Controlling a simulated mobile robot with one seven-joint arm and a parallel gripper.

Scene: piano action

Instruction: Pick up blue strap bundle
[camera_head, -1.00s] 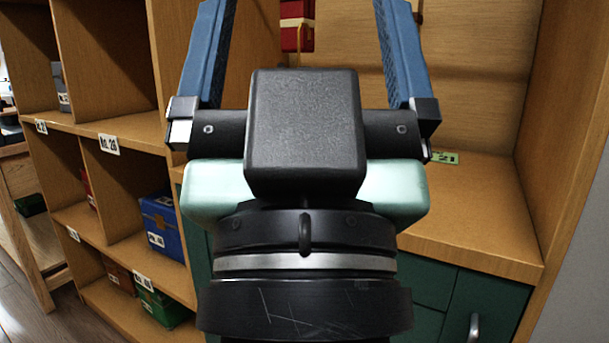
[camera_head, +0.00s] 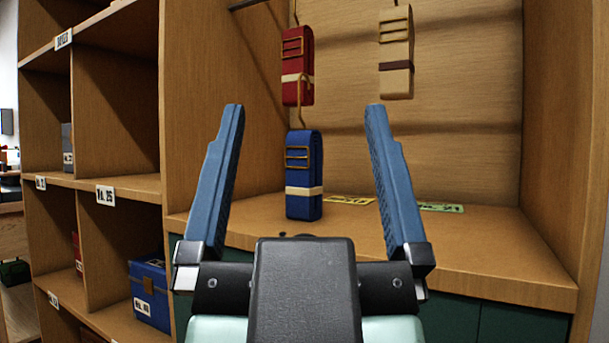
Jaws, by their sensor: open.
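The blue strap bundle (camera_head: 304,160) hangs upright on a brass hook just below the red strap bundle (camera_head: 297,70). It has a cream band and brass-coloured buckle bars. Its bottom end is close to the wooden counter; I cannot tell whether it touches. My gripper (camera_head: 305,112) is open and empty, with its two blue fingers spread wide. In the picture the bundle appears between the fingers. The gripper seems nearer the camera than the bundle, and no contact shows.
A beige strap bundle (camera_head: 396,52) hangs at the upper right. Yellow (camera_head: 349,200) and green labels (camera_head: 440,207) lie on the counter (camera_head: 510,255). Wooden panels close the alcove at left and right. Cubbies at left hold a blue box (camera_head: 150,290).

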